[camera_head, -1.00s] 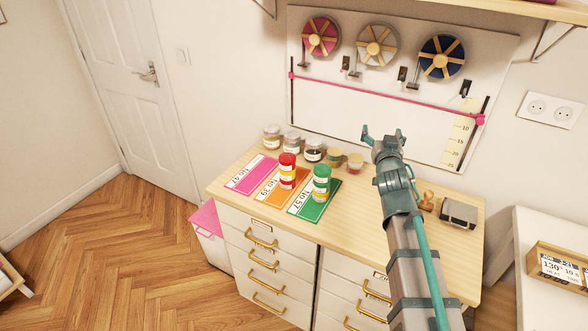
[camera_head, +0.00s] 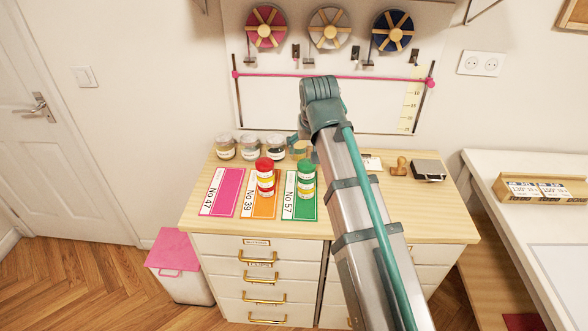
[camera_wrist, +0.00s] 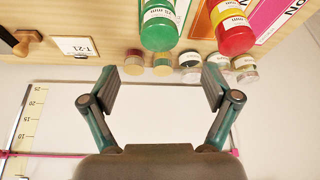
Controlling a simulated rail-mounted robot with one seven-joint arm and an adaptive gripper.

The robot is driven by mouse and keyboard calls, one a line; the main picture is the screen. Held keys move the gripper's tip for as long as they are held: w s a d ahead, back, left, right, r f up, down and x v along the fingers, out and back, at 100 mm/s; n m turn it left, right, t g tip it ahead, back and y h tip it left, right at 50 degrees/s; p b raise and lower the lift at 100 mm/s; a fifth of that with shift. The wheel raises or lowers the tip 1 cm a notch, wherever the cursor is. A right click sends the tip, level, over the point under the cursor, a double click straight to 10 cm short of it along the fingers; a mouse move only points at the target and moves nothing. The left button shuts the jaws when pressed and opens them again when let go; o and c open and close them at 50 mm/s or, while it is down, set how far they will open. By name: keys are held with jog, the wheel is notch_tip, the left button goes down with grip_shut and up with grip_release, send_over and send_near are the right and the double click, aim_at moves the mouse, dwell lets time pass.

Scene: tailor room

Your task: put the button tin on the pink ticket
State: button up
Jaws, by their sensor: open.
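The pink ticket (camera_head: 222,192), marked No 47, lies bare on the wooden top, leftmost of three tickets. A red-lidded tin stack (camera_head: 265,178) stands on the orange ticket (camera_head: 263,208), and a green-lidded stack (camera_head: 306,180) on the green ticket (camera_head: 291,211). Both stacks also show in the wrist view, green (camera_wrist: 160,25) and red (camera_wrist: 232,30). I cannot tell which container is the button tin. My gripper (camera_wrist: 160,76) is open and empty, with small wooden-lidded pots (camera_wrist: 162,63) ahead between its fingers. In the head view my arm mostly hides it.
Three glass jars (camera_head: 250,148) stand behind the tickets near the wall. A wooden stamp (camera_head: 399,166), a dark box (camera_head: 428,170) and a white T-21 card (camera_wrist: 78,47) lie to the right. The wall board (camera_head: 330,105) rises close behind. The counter's front strip is clear.

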aim_at(307, 165)
jog(key=shift+s+p+x, duration=0.15)
jog(key=shift+p+x, duration=0.45)
jog(key=shift+x, duration=2.1)
jog(key=shift+s+p+x, duration=0.1)
jog(key=shift+p+x, duration=0.45)
jog(key=shift+x, duration=2.15)
jog(key=shift+f, duration=0.1)
jog(key=c, duration=1.4)
jog(key=shift+c, duration=0.2)
